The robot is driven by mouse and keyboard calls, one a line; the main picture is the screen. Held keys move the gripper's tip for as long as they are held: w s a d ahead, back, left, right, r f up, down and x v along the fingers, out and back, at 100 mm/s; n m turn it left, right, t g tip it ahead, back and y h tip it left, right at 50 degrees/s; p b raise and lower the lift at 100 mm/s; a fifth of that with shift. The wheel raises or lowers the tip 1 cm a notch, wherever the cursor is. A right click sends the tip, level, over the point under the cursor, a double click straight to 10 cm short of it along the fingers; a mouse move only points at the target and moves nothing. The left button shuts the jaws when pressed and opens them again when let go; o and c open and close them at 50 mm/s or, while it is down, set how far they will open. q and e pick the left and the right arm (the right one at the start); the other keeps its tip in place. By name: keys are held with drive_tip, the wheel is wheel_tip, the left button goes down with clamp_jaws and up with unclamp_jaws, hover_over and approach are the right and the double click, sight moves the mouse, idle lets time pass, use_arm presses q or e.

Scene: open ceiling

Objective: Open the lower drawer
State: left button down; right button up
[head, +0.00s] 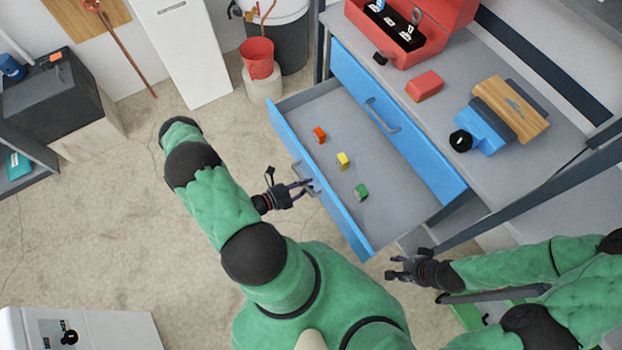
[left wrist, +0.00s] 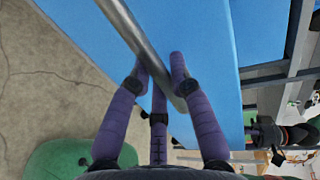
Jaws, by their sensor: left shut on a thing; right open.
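The lower drawer (head: 320,205) has a blue front and a grey inside, and it stands pulled out from the workbench. A small orange, a yellow and a green object lie in it. My left gripper (head: 305,187) is at the drawer's front. In the left wrist view, the fingers of my left gripper (left wrist: 163,78) are shut around the drawer's metal bar handle (left wrist: 132,30). The upper drawer (head: 390,118) is closed, with its own handle (head: 383,115). My right gripper (head: 395,268) is open and empty, beyond the lower drawer's near right corner.
The workbench top (head: 440,130) carries a red toolbox (head: 415,55), a red block (head: 425,86) and a blue tool with a wooden piece (head: 512,108). A red bucket (head: 257,58) stands beyond the drawer. The concrete floor left of the drawer is clear.

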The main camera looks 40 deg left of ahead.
idle(0.3)
use_arm(q)
drive_tip(key=c, duration=1.1)
unclamp_jaws()
drive_tip(key=shift+s, duration=0.15)
drive_tip(key=v, duration=1.2)
